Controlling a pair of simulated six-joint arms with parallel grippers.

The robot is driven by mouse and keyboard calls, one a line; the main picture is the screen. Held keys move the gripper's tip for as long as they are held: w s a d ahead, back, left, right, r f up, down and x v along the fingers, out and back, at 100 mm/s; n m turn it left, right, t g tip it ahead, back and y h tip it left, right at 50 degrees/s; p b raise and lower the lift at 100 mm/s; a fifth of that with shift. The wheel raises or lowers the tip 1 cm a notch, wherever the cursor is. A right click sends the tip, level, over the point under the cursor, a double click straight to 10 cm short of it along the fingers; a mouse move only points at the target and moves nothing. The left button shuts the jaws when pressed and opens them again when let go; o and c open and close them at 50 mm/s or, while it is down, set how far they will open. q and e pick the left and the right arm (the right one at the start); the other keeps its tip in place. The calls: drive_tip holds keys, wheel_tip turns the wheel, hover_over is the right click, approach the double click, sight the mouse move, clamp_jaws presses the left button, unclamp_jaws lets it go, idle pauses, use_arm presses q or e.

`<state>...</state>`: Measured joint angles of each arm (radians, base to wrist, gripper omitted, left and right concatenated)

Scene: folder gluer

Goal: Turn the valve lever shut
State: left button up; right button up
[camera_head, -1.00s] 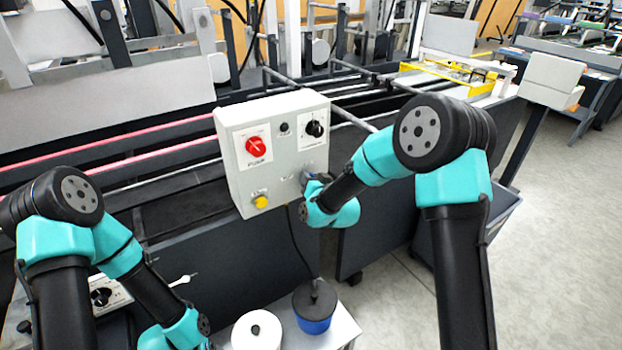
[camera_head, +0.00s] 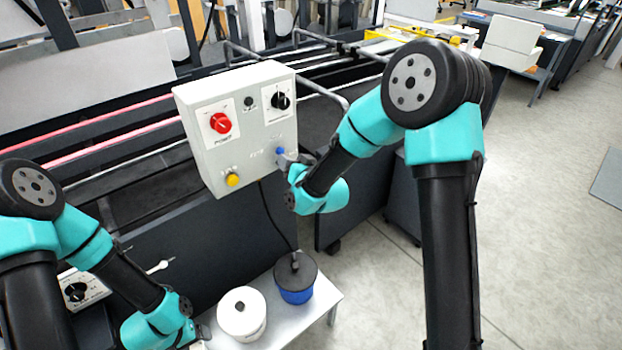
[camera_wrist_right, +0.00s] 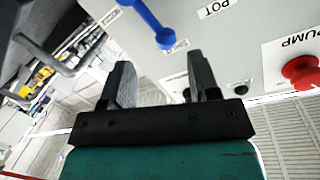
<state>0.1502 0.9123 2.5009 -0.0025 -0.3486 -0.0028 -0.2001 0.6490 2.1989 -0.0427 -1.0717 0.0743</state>
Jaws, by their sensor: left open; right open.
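A blue lever (camera_wrist_right: 150,22) sits on the light grey control box (camera_head: 205,95). In the wrist view it runs from the top edge down to a rounded end, near a "POT" label. In the head view only a small blue part (camera_head: 280,151) shows, low on the right of the box's front. My right gripper (camera_wrist_right: 161,80) is open and empty, its fingertips pointing toward the box just short of the lever's rounded end. In the head view my right gripper (camera_head: 288,160) is small and partly hidden by its wrist. My left gripper (camera_head: 203,331) is low at the left, beside the white pot.
The box carries a red knob (camera_head: 220,123), a black dial (camera_head: 279,101) and a yellow button (camera_head: 232,180). A white pot (camera_head: 242,312) and a blue pot with a dark lid (camera_head: 295,278) stand on a low table (camera_head: 325,292). A black cable hangs below the box.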

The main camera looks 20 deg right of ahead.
drive_tip(key=v, duration=1)
drive_tip(key=shift+s, duration=0.3)
drive_tip(key=shift+c, duration=0.5)
